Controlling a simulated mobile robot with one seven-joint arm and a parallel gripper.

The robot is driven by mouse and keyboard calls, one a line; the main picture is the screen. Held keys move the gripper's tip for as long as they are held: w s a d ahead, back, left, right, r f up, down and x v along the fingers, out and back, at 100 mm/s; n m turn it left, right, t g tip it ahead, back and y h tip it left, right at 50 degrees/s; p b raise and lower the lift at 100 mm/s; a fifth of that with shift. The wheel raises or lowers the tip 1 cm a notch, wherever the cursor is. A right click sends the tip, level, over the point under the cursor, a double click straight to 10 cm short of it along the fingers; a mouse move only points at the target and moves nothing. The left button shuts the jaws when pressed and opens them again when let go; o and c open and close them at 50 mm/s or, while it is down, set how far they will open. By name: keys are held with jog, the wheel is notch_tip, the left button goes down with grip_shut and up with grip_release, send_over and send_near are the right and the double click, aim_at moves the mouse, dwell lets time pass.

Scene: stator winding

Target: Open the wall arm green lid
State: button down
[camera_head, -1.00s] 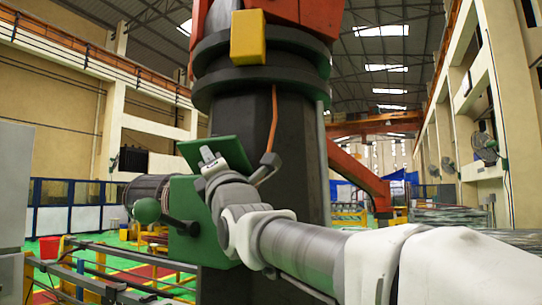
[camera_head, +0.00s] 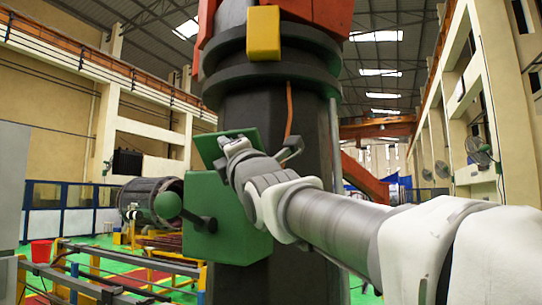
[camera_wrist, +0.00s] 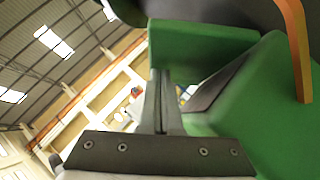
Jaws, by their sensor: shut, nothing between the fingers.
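The green box (camera_head: 240,240) is fixed on the dark column. Its green lid (camera_head: 207,146) stands raised at the box's top, steeply tilted, with a gap between its lower part and the box on the left. My gripper (camera_head: 228,139) is at the lid and hides part of it. In the wrist view, my gripper (camera_wrist: 162,72) is shut and empty, its fingertips at the near edge of the lid (camera_wrist: 200,45); whether they touch is hard to tell. The box body (camera_wrist: 275,115) fills the right of that view.
A green ball (camera_head: 167,205) on a black lever (camera_head: 200,222) sticks out left of the box. The dark column (camera_head: 285,125) stands close behind it. An orange pipe (camera_wrist: 298,50) runs at the right of the wrist view. Yellow rails (camera_head: 140,268) lie low at left.

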jog(key=shift+w+d+r+m+h, duration=0.1)
jog(key=shift+w+r+m+h, duration=0.35)
jog(key=shift+r+m, duration=0.2)
jog(key=shift+w+d+r+h, duration=0.1)
jog(key=shift+w+d+h, duration=0.15)
jog(key=shift+d, duration=0.1)
jog(key=shift+s+m, duration=0.15)
jog(key=shift+m, duration=0.1)
jog(key=shift+a, duration=0.15)
